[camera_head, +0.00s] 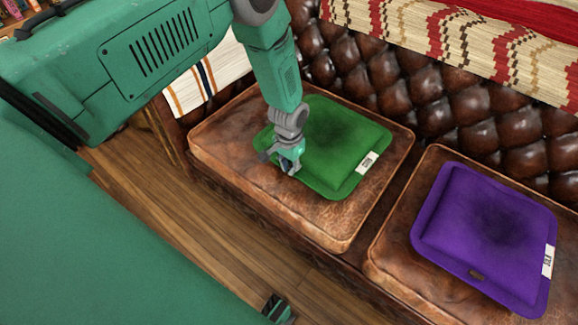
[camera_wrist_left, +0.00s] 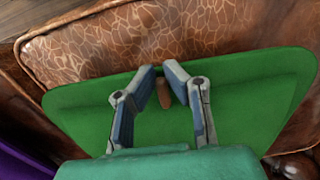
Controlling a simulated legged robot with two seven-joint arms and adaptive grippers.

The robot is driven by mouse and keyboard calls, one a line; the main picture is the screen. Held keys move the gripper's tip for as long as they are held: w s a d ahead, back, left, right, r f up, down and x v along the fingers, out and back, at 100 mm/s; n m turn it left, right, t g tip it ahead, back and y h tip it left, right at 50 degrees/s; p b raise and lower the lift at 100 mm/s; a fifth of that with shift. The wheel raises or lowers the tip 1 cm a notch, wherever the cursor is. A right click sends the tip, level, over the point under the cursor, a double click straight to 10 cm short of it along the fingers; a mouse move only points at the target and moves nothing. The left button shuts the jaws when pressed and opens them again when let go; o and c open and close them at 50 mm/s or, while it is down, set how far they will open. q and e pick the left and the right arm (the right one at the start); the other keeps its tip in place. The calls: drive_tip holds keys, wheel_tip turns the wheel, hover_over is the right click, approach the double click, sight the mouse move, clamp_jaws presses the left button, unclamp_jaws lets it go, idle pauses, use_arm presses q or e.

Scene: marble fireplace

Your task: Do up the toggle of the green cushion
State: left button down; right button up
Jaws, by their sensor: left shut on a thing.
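The green cushion (camera_head: 345,140) lies flat on the left brown leather seat, with a white tag (camera_head: 367,162) on its right edge. My left gripper (camera_head: 288,165) reaches down to the cushion's near left edge. In the left wrist view, the green cushion (camera_wrist_left: 240,105) fills the middle. A small brown toggle (camera_wrist_left: 164,95) sits near its edge, between the fingertips of my left gripper (camera_wrist_left: 162,80), which is shut on it. The fingers hide part of the toggle in the head view.
Wooden floor (camera_head: 215,225) lies in front.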

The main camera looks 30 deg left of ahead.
sight(289, 167)
use_arm(q)
drive_tip(key=c, duration=1.6)
unclamp_jaws()
drive_tip(key=shift+r, duration=0.1)
drive_tip(key=shift+r, duration=0.35)
wheel_tip(289, 167, up, 11)
